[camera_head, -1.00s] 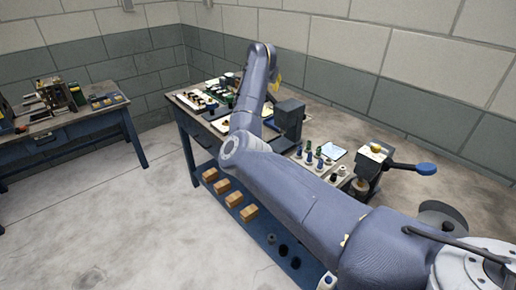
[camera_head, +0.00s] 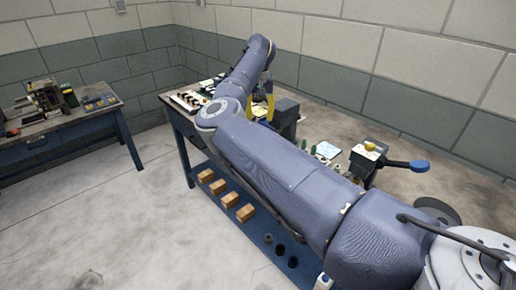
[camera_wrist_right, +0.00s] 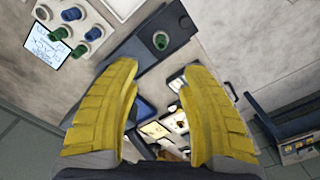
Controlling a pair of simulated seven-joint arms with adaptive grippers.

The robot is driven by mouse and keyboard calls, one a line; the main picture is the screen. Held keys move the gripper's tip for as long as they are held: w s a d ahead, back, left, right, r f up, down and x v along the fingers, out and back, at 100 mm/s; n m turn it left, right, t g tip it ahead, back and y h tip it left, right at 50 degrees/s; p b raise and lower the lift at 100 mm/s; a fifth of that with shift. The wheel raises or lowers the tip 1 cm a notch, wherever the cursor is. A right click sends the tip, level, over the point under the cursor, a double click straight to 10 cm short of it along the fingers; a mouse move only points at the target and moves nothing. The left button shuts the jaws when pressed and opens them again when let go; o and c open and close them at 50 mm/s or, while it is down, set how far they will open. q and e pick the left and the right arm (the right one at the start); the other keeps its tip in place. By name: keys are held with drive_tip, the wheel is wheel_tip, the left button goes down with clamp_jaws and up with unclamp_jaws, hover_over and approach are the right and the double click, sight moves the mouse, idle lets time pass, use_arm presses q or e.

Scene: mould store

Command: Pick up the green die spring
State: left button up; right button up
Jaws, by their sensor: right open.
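Another green piece (camera_wrist_right: 161,41) sits in the round hole of a dark block; I cannot tell which green one is the die spring. In the head view, small green pieces (camera_head: 304,143) show just above my right arm. My right gripper (camera_wrist_right: 160,72) is open, with its yellow fingers wide apart and nothing between them. In the head view it (camera_head: 262,106) hangs above the bench, left of the dark block. My left gripper is out of view.
A white card (camera_head: 327,150) lies on the bench near the green pieces. A dark block (camera_head: 286,117) stands beside the gripper. A device with a blue-ended lever (camera_head: 420,166) is at the right. Wooden blocks (camera_head: 229,199) lie on the blue lower shelf. Another bench (camera_head: 65,140) stands left.

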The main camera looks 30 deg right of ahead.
wheel_tip(320, 180, down, 9)
drive_tip(key=shift+f, duration=0.1)
drive_tip(key=shift+w+f, duration=0.2)
drive_tip(key=shift+f, duration=2.7)
drive_tip(key=shift+c, duration=0.5)
clamp_jaws()
